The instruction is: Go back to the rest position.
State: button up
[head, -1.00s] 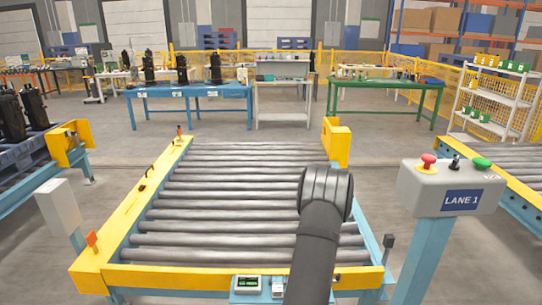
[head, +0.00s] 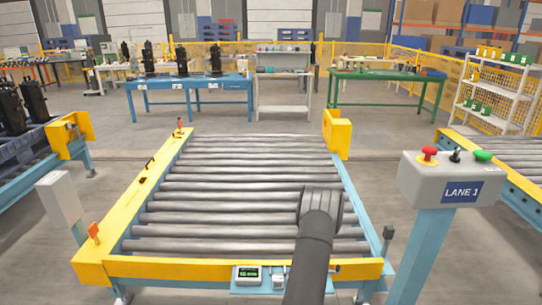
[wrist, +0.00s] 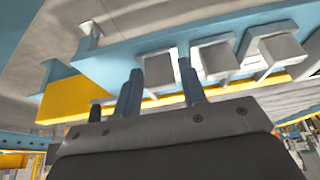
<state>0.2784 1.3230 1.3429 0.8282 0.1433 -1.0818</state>
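My gripper (wrist: 160,72) shows in the wrist view with its two fingers apart and nothing between them. In the head view only my dark arm shows, over the front right of the roller conveyor (head: 238,185); my gripper itself is hidden there. The conveyor's rollers are bare, with no pallet or compressor on them.
A grey control box (head: 450,180) marked LANE 1 stands on a blue post right of the conveyor. A yellow bracket (head: 337,133) rises at the conveyor's far right corner. Dark compressors (head: 35,102) stand at the left. A blue table (head: 190,85) and green table (head: 388,78) are behind.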

jog(key=shift+r, duration=0.1)
jog(key=v, duration=1.7)
jog(key=x, duration=1.7)
jog(key=shift+w+f, duration=0.2)
jog(key=shift+w, duration=1.5)
jog(key=shift+w+r, duration=0.25)
jog(key=shift+w, duration=0.35)
jog(key=v, duration=1)
jog(key=shift+s+r, duration=0.1)
jog(key=shift+s, duration=0.15)
